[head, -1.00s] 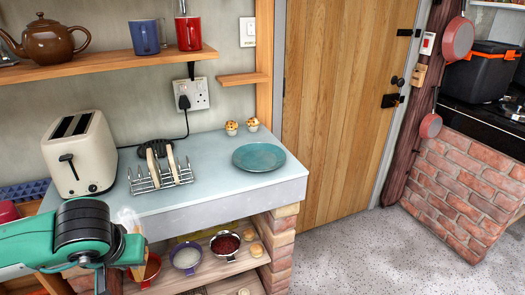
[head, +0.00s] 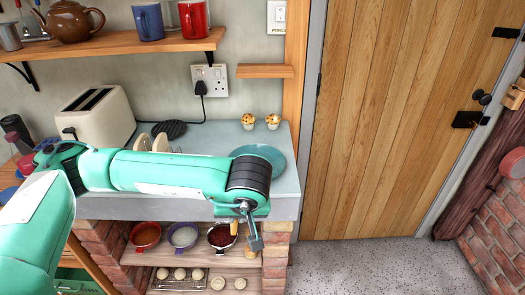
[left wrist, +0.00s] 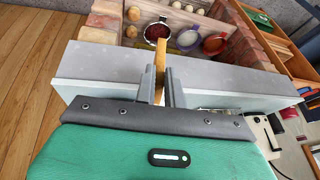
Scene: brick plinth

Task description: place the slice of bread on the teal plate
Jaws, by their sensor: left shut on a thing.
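The teal plate (head: 268,152) lies on the right part of the grey worktop, partly hidden behind my left arm in the head view. My left gripper (head: 244,230) is shut on a slice of bread (head: 234,228), seen mostly edge-on. In the left wrist view the bread (left wrist: 160,62) stands between the two fingers (left wrist: 162,85). In the head view the gripper and bread appear below the plate, against the worktop's front edge and the shelf under it. The plate cannot be made out in the left wrist view. My right gripper is not in view.
A toast rack with slices (head: 143,142) is partly hidden by my arm, beside the cream toaster (head: 97,117). Two muffins (head: 260,121) stand behind the plate. Several bowls (head: 183,236) sit on the shelf below. A small wall shelf (head: 252,71) is above the plate.

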